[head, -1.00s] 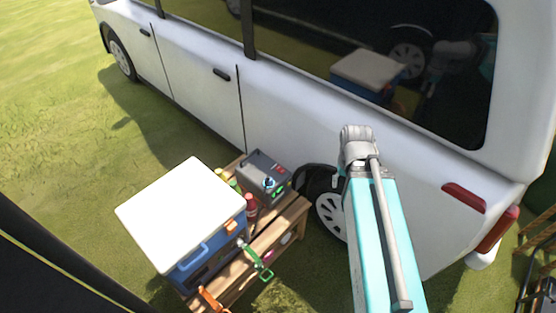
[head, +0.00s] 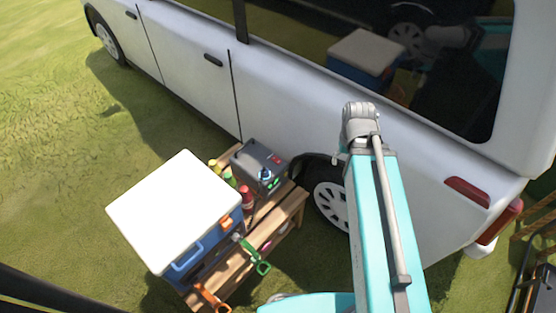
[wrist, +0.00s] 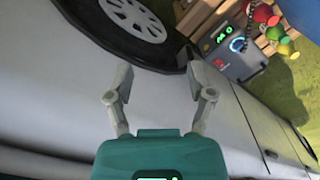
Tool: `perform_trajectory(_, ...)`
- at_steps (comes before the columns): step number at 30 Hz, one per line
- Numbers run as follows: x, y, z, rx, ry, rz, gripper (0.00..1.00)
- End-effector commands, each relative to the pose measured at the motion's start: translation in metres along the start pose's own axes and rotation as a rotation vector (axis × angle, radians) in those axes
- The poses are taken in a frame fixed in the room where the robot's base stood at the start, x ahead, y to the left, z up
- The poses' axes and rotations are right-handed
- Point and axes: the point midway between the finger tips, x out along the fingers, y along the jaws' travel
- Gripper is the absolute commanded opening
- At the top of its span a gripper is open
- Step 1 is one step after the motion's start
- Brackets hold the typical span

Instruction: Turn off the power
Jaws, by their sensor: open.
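A grey power box (head: 249,158) stands on a wooden bench beside the white van in the head view. It carries a red switch (head: 274,160), a blue dial (head: 265,174) and a green-lit display. In the wrist view the power box (wrist: 247,62) shows at the upper right, tilted, with its red switch (wrist: 220,64) and lit green display (wrist: 228,32). My gripper (wrist: 158,72) is open and empty, with the box beyond and right of its fingers. In the head view my arm hides the gripper or it is out of frame.
A blue cooler with a white lid (head: 175,210) stands on the bench (head: 289,213), left of the box. Coloured bottles (head: 246,196) stand between them, and hand tools lie at the front. The van (head: 285,115) and its rear wheel (head: 331,204) are close behind. Grass lies open at left.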

Motion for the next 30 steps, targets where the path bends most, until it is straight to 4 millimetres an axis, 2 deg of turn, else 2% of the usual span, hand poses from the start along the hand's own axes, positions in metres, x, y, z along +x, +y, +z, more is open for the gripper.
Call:
perform_trajectory(5, 0.012, -0.006, -0.014, -0.037, 0.000, 0.000, 0.74)
perform_trajectory(11, 0.041, -0.021, -0.051, -0.136, 0.000, 0.000, 0.74)
perform_trajectory(20, 0.099, -0.074, -0.127, -0.390, 0.000, 0.000, 0.74)
perform_trajectory(30, 0.164, -0.151, -0.206, -0.687, 0.000, 0.000, 0.74)
